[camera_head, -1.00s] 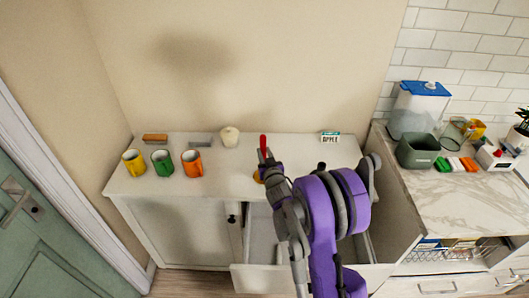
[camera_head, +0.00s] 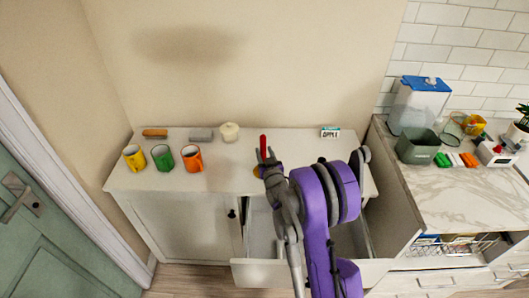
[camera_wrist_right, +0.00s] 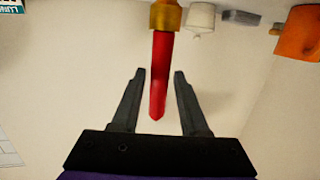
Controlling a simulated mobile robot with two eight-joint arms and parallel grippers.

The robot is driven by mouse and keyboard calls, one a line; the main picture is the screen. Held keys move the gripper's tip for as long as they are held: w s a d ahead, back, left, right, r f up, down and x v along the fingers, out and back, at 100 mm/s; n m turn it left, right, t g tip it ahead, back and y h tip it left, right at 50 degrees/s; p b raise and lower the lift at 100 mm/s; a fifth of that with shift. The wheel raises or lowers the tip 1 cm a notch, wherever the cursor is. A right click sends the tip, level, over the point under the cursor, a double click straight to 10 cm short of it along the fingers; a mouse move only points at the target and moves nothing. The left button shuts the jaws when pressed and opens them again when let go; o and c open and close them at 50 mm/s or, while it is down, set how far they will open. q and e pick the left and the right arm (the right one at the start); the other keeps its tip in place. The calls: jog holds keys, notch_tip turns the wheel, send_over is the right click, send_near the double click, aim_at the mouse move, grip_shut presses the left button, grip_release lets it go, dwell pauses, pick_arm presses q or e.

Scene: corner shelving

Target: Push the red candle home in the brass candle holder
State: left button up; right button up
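The red candle (camera_head: 263,144) stands upright on the sideboard top, and it shows upside down in the right wrist view (camera_wrist_right: 160,75). Its lower end is in the brass candle holder (camera_wrist_right: 166,16); how deep it sits I cannot tell. In the head view the holder (camera_head: 256,171) is mostly hidden behind my right gripper. My right gripper (camera_head: 266,155) is open. In the wrist view its two fingers (camera_wrist_right: 157,82) lie on either side of the candle with gaps, not touching it. My left gripper is not in view.
Yellow (camera_head: 135,157), green (camera_head: 163,158) and orange (camera_head: 192,158) mugs stand left of the candle. A white lidded pot (camera_head: 229,132) and a grey block (camera_head: 201,134) are behind. A small sign (camera_head: 330,132) is at the right. An open drawer (camera_head: 262,272) juts out in front.

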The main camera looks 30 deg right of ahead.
jog(key=shift+o, duration=1.1)
jog(key=shift+s, duration=0.15)
jog(key=v, duration=1)
jog(key=shift+s, duration=0.3)
jog(key=shift+a+r, duration=0.15)
